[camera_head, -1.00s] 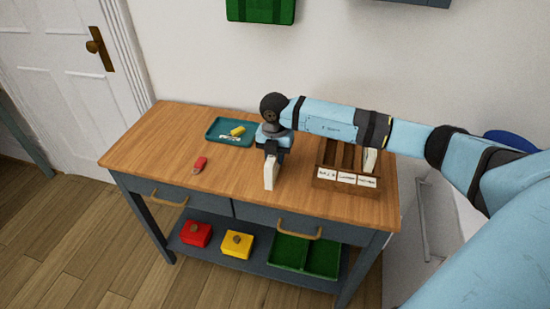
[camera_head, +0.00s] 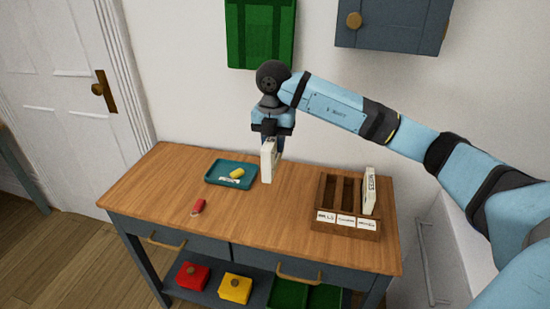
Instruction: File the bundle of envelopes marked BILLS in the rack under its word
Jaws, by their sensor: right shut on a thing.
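My right gripper (camera_head: 271,138) points down and is shut on a white bundle of envelopes (camera_head: 267,162), held upright above the wooden table top. The word on this bundle cannot be read from here. The wooden rack (camera_head: 322,222) stands at the right of the table, with three slots side by side and white word labels on its front. The left label (camera_head: 325,216) seems to read BILLS; the other labels are too small to read surely. Another white bundle marked NOTES (camera_head: 369,190) stands in the right slot. The left and middle slots look empty. My left gripper is not in view.
A teal tray (camera_head: 212,180) with a yellow item (camera_head: 237,173) lies left of the held bundle. A red object (camera_head: 198,206) lies near the front edge. Red (camera_head: 192,275) and yellow boxes (camera_head: 235,288) sit on the lower shelf. The table between tray and rack is clear.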

